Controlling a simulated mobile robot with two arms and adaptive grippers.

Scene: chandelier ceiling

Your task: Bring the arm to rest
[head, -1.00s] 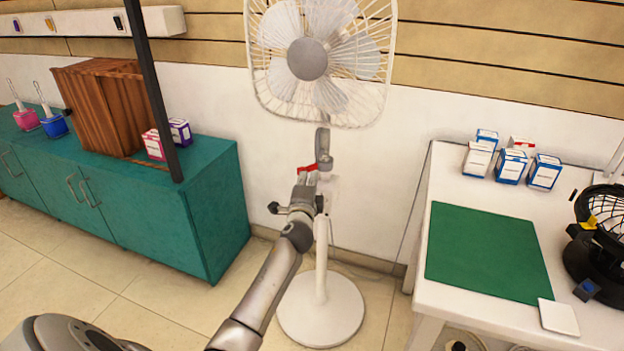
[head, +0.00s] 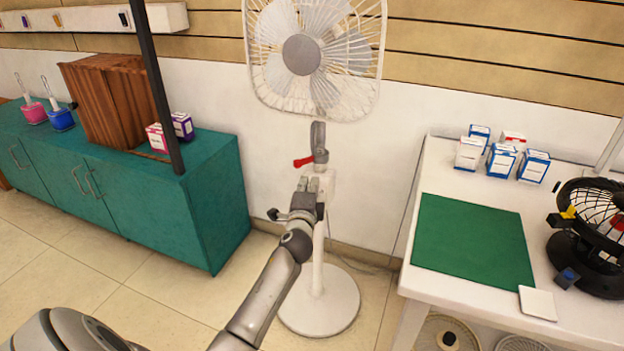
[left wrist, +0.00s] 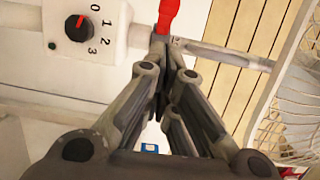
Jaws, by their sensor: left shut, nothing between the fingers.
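My left gripper (head: 315,184) is in front of the white standing fan (head: 322,300), just below the fan's red lever (head: 303,162) in the head view. Its fingers are shut together with nothing between them. In the left wrist view the closed fingertips (left wrist: 161,45) point at the grey joint of the fan, and the red lever (left wrist: 168,14) shows right beyond them. I cannot tell whether the tips touch it. The fan's dial (left wrist: 78,28) with numbers is at the upper left there. My right gripper is not in view.
A white table (head: 410,262) with a green mat (head: 473,240), several small boxes (head: 502,160) and a black fan (head: 590,235) stands at the right. A teal cabinet (head: 220,200) with a wooden box (head: 108,100) is at the left. A dark post (head: 152,85) rises before it.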

